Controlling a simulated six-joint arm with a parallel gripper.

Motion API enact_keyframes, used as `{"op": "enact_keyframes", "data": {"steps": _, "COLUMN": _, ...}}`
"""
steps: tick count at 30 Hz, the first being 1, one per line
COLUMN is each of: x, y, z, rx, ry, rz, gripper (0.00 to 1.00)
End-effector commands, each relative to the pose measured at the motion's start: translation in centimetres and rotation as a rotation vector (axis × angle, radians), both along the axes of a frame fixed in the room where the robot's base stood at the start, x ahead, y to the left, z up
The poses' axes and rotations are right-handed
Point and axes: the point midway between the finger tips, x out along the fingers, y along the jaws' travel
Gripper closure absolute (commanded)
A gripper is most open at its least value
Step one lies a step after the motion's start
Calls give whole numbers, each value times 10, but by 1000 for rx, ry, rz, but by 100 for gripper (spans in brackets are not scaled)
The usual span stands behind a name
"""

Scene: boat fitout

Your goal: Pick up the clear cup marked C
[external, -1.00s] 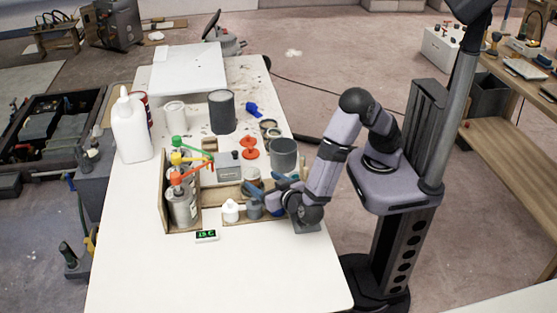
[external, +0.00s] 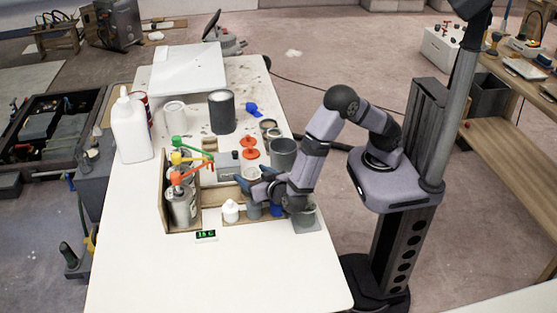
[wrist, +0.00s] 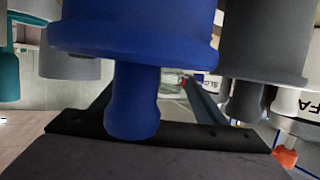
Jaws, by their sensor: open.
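My gripper (external: 258,181) is open among the containers at the right end of the wooden rack, its fingers pointing left. No cup shows clearly between its fingers. A greyish, see-through-looking cup (external: 306,217) stands on a grey pad at the front right, just beside my wrist; no letter C is legible on it. In the wrist view a large blue flanged piece (wrist: 135,40) fills the foreground and hides part of the fingers.
The table front (external: 220,280) is clear.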

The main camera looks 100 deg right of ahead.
Motion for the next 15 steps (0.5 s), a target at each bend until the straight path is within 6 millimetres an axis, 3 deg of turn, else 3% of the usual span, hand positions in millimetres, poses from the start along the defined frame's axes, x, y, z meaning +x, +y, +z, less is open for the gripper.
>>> {"op": "enact_keyframes", "data": {"steps": 7, "x": 0, "y": -1, "z": -1, "rx": 1, "ry": 1, "rz": 0, "gripper": 34}}
{"op": "enact_keyframes", "data": {"steps": 13, "x": 0, "y": -1, "z": -1, "rx": 1, "ry": 1, "rz": 0, "gripper": 79}}
{"op": "enact_keyframes", "data": {"steps": 15, "x": 0, "y": -1, "z": 0, "rx": 0, "ry": 0, "rz": 0, "gripper": 80}}
